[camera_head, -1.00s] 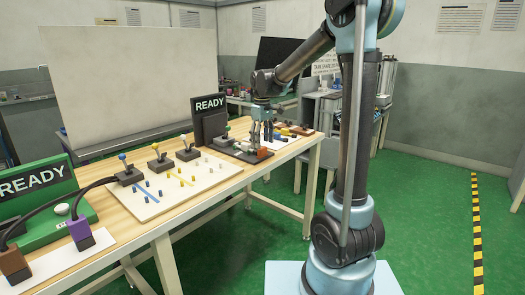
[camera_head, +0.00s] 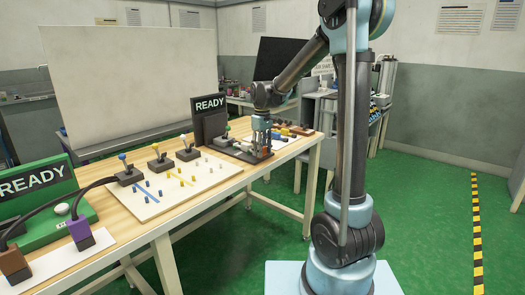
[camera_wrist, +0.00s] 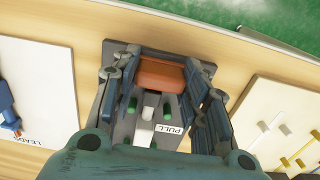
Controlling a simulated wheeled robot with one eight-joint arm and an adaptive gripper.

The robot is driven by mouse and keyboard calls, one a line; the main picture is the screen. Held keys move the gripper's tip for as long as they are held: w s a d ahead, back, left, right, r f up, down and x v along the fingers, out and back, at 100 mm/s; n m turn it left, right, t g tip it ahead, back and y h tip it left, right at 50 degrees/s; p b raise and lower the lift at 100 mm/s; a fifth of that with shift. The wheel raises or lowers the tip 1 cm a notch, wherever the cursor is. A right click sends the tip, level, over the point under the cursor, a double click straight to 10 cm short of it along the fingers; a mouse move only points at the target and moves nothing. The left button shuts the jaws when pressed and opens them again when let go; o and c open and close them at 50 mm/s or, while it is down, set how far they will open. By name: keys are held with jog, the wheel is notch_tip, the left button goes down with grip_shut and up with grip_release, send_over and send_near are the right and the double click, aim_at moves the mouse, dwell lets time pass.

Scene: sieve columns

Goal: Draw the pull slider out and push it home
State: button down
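The pull slider has an orange-brown handle block (camera_wrist: 161,75) at the upper middle of the wrist view. A white plate marked PULL (camera_wrist: 168,128) and several green pegs lie just below it, on a dark base (camera_wrist: 113,48). My gripper (camera_wrist: 160,88) has its fingers spread, one on each side of the handle. Its fingers look apart, and I cannot tell whether either touches the handle. In the head view my gripper (camera_head: 261,136) is low over the slider unit (camera_head: 240,152), in front of a black READY sign (camera_head: 210,104).
A white board with coloured pegs (camera_head: 150,207) and several knobbed levers stand left of the slider unit. A green READY panel (camera_head: 35,185) is at the far left. Bare wooden tabletop (camera_wrist: 60,30) and the table edge lie just beyond the handle.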

jog(key=shift+s+d, duration=0.9)
jog(key=shift+d, duration=0.3)
jog(key=shift+s+d, duration=0.85)
jog(key=shift+d, duration=0.35)
jog(key=c, duration=0.9)
grip_release()
notch_tip(320, 180, up, 12)
jog(key=shift+f, duration=0.1)
